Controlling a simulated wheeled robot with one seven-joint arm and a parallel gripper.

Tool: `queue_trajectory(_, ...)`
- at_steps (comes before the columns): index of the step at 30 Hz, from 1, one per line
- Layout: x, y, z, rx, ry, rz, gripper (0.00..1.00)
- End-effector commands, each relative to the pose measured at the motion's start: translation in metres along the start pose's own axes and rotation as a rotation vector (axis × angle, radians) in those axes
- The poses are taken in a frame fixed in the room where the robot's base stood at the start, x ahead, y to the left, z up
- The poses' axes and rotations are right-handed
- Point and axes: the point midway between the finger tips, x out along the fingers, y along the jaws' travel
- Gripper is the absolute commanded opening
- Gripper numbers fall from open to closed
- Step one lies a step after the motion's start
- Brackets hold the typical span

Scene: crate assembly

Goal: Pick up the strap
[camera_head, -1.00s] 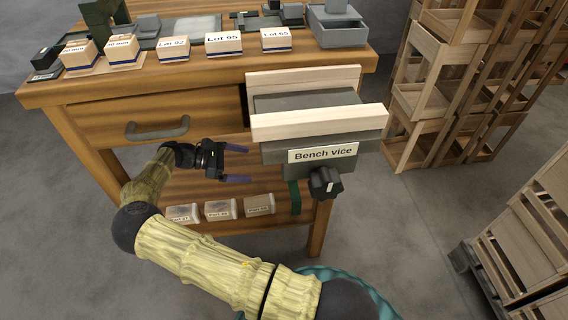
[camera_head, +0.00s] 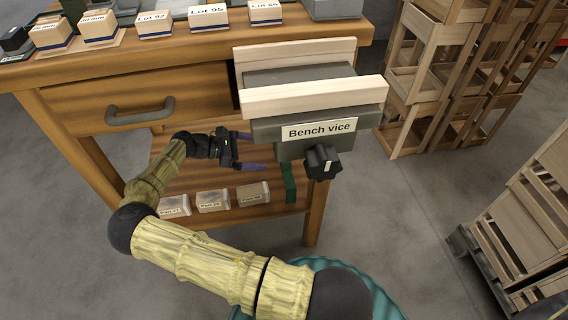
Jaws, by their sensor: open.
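A dark green strip, which looks like the strap (camera_head: 289,182), hangs upright below the bench vice (camera_head: 318,128), at the right part of the workbench's lower shelf. Its upper end is hidden behind the vice, so I cannot tell what it hangs from. My gripper (camera_head: 256,151) is open and empty, left of the vice's underside. Its purple-grey fingers point right, a little above and to the left of the strap's visible part. They appear apart from it.
Several small labelled boxes (camera_head: 213,200) sit on the lower shelf under my gripper. The vice's black knob (camera_head: 322,162) juts out right of the strap. Labelled lot boxes (camera_head: 154,23) stand on the workbench top. Wooden crates (camera_head: 435,70) are stacked at right, with clear floor between.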

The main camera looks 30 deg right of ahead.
Motion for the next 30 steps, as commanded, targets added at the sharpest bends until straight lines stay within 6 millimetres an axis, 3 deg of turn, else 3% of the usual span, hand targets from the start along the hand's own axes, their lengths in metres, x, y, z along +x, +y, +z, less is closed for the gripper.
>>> queue_trajectory(3, 0.024, -0.001, -0.005, 0.002, -0.002, -0.003, 1.0)
queue_trajectory(8, 0.046, 0.0, -0.003, 0.001, -0.001, -0.002, 1.0)
queue_trajectory(20, 0.05, 0.0, 0.0, 0.0, 0.0, 0.001, 1.0)
queue_trajectory(30, 0.082, 0.0, -0.006, 0.004, -0.002, -0.007, 1.0)
